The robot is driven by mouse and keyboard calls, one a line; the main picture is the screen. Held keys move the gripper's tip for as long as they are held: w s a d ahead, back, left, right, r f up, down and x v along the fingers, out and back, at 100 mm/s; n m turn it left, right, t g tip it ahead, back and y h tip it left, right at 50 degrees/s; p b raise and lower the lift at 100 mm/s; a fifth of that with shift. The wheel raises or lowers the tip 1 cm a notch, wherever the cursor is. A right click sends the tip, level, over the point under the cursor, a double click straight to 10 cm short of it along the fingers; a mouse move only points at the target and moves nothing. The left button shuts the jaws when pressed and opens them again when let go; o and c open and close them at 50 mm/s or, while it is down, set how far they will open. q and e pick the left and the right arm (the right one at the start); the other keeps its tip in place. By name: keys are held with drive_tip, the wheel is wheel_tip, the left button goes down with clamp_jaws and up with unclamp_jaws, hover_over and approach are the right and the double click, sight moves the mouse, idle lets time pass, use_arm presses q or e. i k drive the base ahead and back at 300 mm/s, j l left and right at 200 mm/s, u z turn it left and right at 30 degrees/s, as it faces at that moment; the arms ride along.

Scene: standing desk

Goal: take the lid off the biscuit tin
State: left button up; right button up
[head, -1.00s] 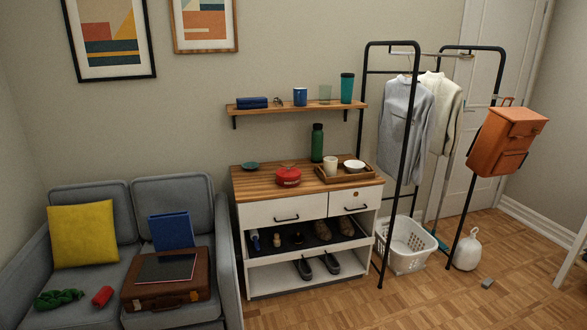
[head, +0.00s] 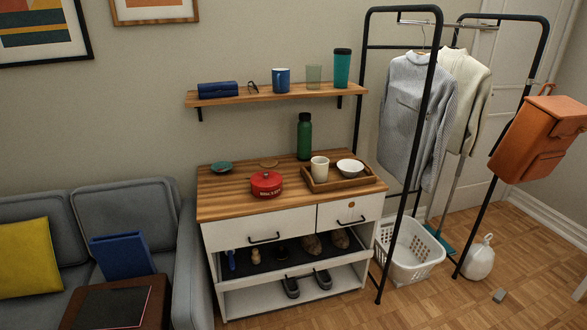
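The red biscuit tin (head: 266,185) stands upright on the wooden top of the white cabinet, left of the tray. It has pale lettering on its side and a red top; a small knob-like shape shows on it. The lid looks closed on the tin. Neither of my grippers shows in the head view.
A wooden tray (head: 346,183) with a cream cup (head: 319,169) and white bowl (head: 350,167) is right of the tin. A green bottle (head: 304,137) stands behind, a teal dish (head: 221,167) at left. A grey sofa (head: 150,203) and clothes rack (head: 431,85) flank the cabinet (head: 226,235).

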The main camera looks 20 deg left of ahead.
sight(267, 180)
drive_tip(key=i+l+u, duration=0.2)
drive_tip(key=i+u, duration=0.15)
drive_tip(key=i, duration=0.2)
drive_tip(key=i+l+u, duration=0.3)
drive_tip(key=i, duration=0.25)
